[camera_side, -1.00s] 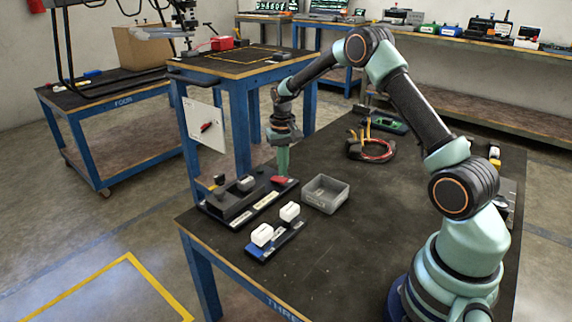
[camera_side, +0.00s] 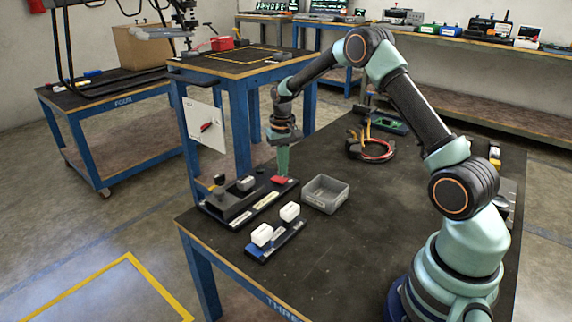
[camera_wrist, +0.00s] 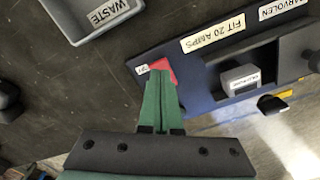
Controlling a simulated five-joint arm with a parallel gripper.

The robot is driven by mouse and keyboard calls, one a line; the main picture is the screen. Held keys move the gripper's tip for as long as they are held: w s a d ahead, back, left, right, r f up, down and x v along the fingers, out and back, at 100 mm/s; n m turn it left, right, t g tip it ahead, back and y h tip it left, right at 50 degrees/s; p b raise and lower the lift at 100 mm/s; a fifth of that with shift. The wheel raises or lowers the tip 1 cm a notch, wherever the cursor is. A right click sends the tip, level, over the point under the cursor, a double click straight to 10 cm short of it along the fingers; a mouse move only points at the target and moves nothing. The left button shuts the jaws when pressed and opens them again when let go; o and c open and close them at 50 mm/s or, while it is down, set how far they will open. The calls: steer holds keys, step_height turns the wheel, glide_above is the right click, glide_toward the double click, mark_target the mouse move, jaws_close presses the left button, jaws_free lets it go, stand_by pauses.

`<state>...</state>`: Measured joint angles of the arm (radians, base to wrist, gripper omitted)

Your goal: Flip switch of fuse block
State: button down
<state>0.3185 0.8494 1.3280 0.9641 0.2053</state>
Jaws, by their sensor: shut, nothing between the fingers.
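The fuse block (camera_side: 236,206) is a long dark base near the table's far left edge. It also shows in the wrist view (camera_wrist: 205,75), with a label reading "FIT 20 AMPS". Its red switch (camera_side: 279,181) sits at the end nearest my gripper, and in the wrist view the red switch (camera_wrist: 163,70) is partly hidden behind my fingertips. My gripper (camera_side: 283,174) points down, shut and empty, with the green fingertips (camera_wrist: 160,78) right at the switch. Whether they touch it, I cannot tell. A grey fuse (camera_wrist: 240,78) sits in the block's dark recess.
A grey bin (camera_side: 325,194) labelled "WASTE" in the wrist view (camera_wrist: 92,20) stands close beside the block. A blue holder (camera_side: 275,242) with two white blocks lies in front. A ring of red and black cable (camera_side: 372,150) lies behind. The table's middle is clear.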

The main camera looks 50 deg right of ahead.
mark_target(283, 180)
steer(key=shift+f, duration=1)
stand_by(1.1)
steer(key=shift+r, duration=3.5)
steer(key=s+a+r+n+t, duration=0.1)
steer(key=s+a+r, duration=0.35)
steer(key=r, duration=0.25)
steer(key=s+a+r+n+t, duration=0.2)
steer(key=s+a+r, duration=0.1)
steer(key=a+r, duration=0.25)
steer(key=s+a+r+n+t, duration=0.1)
steer(key=s+a, duration=0.2)
steer(key=s, duration=0.3)
steer(key=s+a+r+n+t, duration=0.1)
steer(key=s+a+n, duration=0.1)
steer(key=s, duration=0.4)
steer(key=shift+s+a+r+t, duration=0.25)
steer(key=shift+s+a+t, duration=0.05)
steer(key=shift+a, duration=0.2)
